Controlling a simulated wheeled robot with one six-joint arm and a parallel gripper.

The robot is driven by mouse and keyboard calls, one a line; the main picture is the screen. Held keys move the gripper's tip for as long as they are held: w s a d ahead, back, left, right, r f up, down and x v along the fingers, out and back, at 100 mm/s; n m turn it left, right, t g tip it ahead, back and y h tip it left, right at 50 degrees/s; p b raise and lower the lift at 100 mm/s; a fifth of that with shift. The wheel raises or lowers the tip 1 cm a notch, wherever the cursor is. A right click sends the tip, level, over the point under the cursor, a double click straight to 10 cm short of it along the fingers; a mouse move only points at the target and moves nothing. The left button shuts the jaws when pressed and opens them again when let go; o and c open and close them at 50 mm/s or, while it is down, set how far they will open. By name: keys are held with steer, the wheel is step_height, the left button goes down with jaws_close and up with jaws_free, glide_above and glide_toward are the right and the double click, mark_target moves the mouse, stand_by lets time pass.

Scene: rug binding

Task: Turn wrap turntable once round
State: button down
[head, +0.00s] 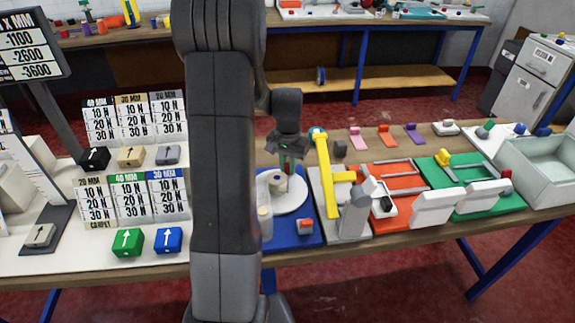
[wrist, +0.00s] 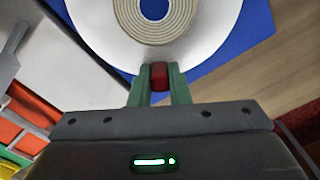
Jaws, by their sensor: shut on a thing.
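The wrap turntable (head: 292,203) is a white disc on a blue base (head: 292,238), left of the middle of the bench in the head view. In the wrist view the white disc (wrist: 100,28) carries a coiled beige roll (wrist: 157,40) at its centre. A red handle (wrist: 159,79) stands at the disc's near rim. My gripper (wrist: 158,76) has green fingers, one on each side of the red handle, and is shut on it. In the head view my gripper (head: 287,168) comes down over the disc's far side; my arm hides part of the left side.
A yellow-handled grey station (head: 333,175), an orange station (head: 385,180) and a green station (head: 470,180) stand close on the right. A pale bin (head: 545,165) is at the far right. Signs and arrow blocks (head: 127,242) fill the left bench.

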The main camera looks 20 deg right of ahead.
steer(key=c, duration=1.4)
jaws_free()
steer(key=shift+o, duration=0.2)
steer(key=shift+r, duration=0.15)
step_height(320, 180, up, 14)
steer(key=shift+f, duration=0.2)
